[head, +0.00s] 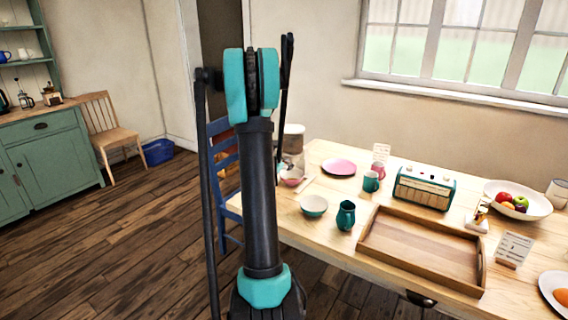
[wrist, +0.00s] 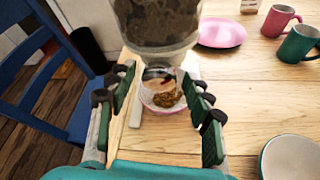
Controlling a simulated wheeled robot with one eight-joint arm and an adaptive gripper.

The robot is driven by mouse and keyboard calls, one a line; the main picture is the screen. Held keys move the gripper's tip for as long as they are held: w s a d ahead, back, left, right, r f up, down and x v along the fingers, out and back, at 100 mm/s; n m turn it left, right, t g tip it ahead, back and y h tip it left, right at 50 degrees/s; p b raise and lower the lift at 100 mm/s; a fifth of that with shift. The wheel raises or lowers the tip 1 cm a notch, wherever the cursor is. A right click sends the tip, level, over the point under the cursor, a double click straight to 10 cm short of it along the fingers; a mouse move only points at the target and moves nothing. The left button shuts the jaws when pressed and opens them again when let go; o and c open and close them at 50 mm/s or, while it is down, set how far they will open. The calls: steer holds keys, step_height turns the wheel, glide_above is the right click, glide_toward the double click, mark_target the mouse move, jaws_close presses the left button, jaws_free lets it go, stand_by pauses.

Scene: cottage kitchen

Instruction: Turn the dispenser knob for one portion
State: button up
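The dispenser (wrist: 157,22) fills the top middle of the wrist view, its clear hopper holding dark brown pieces. Below it a rounded grey-rimmed part (wrist: 157,73), possibly the knob, shows between my fingers. A pale pink bowl (wrist: 150,104) with brown pieces inside sits beneath. My gripper (wrist: 163,97) is open, one finger on each side of the bowl and lower dispenser in the picture, with gaps on both sides. I cannot tell its exact distance from the knob. In the head view my arm hides part of the dispenser (head: 293,131); the pink bowl (head: 292,181) shows beside it.
The wooden table (head: 330,240) holds a teal bowl (head: 313,205), a teal jug (head: 345,216), a pink plate (head: 339,167), a teal mug (head: 371,182), a radio (head: 424,188) and a wooden tray (head: 375,258). A blue chair (wrist: 45,75) stands close on the left.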

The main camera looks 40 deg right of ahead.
steer(key=shift+a, duration=0.15)
steer(key=v, duration=1.2)
steer(key=shift+w, duration=0.15)
